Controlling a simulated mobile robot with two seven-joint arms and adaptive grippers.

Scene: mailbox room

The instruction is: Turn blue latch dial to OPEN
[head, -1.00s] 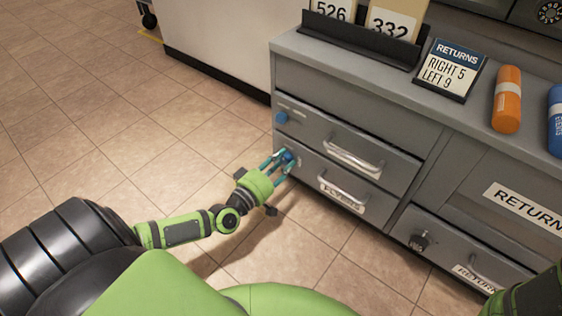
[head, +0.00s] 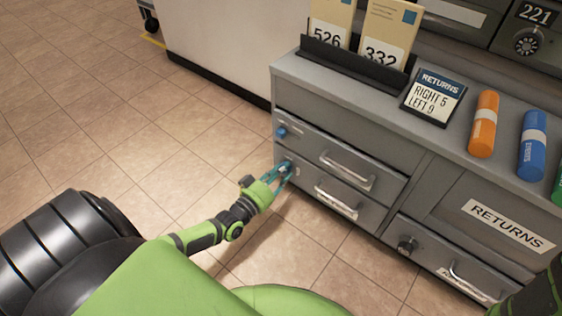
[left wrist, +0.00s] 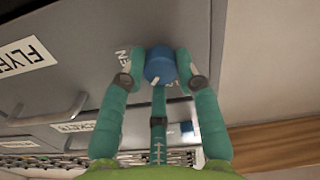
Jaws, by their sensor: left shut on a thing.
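The blue latch dial (left wrist: 158,64) is a round knob on the grey front of the lower left drawer, beside its FLYERS label (left wrist: 28,58). A small white pointer on the dial points toward the bottom of the left wrist view. Part of a printed word ending in "EN" shows left of the dial. My left gripper (left wrist: 160,68) is shut on the dial, with a teal finger at each side. In the head view my left gripper (head: 284,170) mostly covers the dial. My right gripper is out of view.
A second blue dial (head: 281,132) sits on the drawer above. Metal handles (head: 346,171) stick out from the drawers. The cabinet top (head: 330,77) holds envelopes, a RETURNS sign (head: 434,97) and orange and blue tubes. The tiled floor at left is clear.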

